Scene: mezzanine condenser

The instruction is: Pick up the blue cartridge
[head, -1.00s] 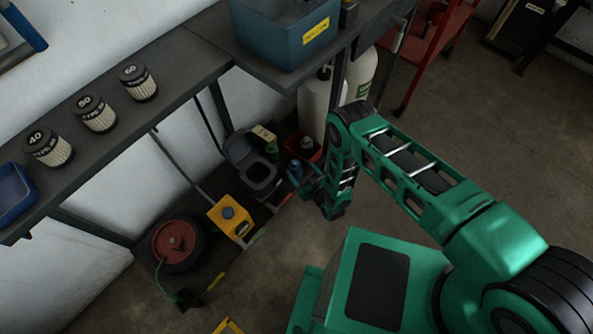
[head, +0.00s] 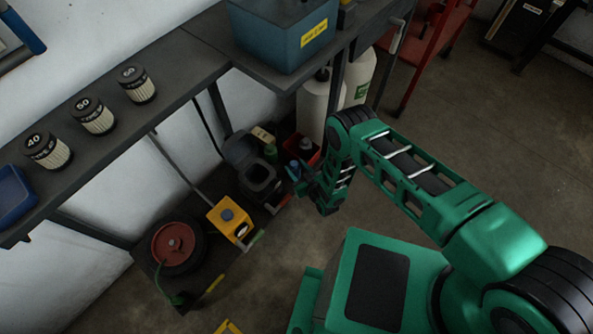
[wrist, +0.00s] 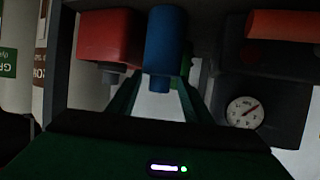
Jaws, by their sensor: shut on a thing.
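The blue cartridge (wrist: 167,40) is a plain blue cylinder, seen large in the wrist view between my gripper's two dark green fingers (wrist: 157,95). My gripper is shut on it. In the head view, my gripper (head: 303,184) is low beside the shelf unit, partly hidden by my own arm. A small part of the blue cartridge (head: 293,172) shows at its tip there.
A red container (wrist: 108,38) is close left of the cartridge in the wrist view; a dial gauge (wrist: 244,112) is at right.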

